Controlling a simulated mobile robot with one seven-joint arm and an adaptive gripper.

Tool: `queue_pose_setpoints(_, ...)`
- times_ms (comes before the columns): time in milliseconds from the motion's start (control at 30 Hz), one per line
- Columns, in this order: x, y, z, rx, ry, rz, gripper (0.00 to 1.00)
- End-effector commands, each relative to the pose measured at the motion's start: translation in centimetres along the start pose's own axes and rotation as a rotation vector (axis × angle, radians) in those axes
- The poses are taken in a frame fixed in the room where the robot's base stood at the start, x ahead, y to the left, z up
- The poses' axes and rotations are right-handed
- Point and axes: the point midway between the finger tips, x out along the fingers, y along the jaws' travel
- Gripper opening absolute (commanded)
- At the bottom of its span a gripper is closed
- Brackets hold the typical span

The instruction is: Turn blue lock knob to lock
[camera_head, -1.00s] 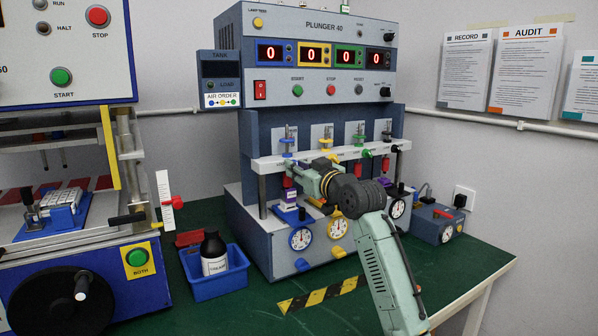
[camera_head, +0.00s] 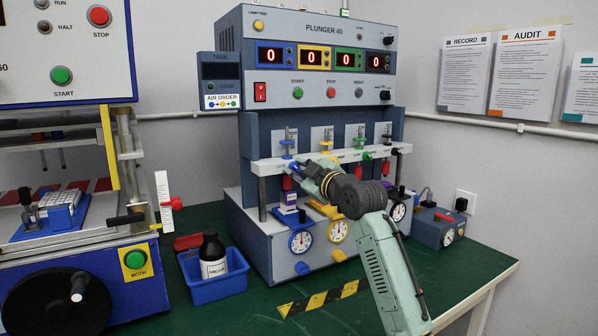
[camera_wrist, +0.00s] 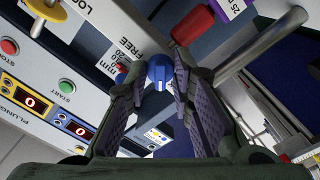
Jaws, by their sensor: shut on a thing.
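The blue lock knob (camera_wrist: 159,72) shows in the wrist view between the fingertips of my gripper (camera_wrist: 158,82). The fingers are closed in on its two sides. Printed words, a partly cut-off "LOC" and "FREE", are on the pale panel (camera_wrist: 105,30) beside the knob. In the head view my gripper (camera_head: 300,168) is at the leftmost station of the Plunger 40 machine, at its white crossbar (camera_head: 269,166). The lock knob cannot be made out there behind the gripper. Which way the knob points is unclear.
A blue disc handle (camera_head: 287,143) stands above the crossbar, close to my gripper. A yellow knob (camera_wrist: 46,9) and a red part (camera_wrist: 192,26) are near in the wrist view. A blue bin (camera_head: 218,283) with a black bottle sits left.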

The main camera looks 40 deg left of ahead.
Motion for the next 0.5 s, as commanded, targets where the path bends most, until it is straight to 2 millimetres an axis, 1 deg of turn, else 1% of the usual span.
queue_pose_setpoints(33,0.05,-0.22,0.05,-0.005,-0.001,-0.005,0.00)
queue_pose_setpoints(467,0.06,-0.24,0.05,-0.013,-0.001,-0.005,0.00)
queue_pose_setpoints(500,0.06,-0.24,0.05,-0.013,-0.001,-0.005,0.23)
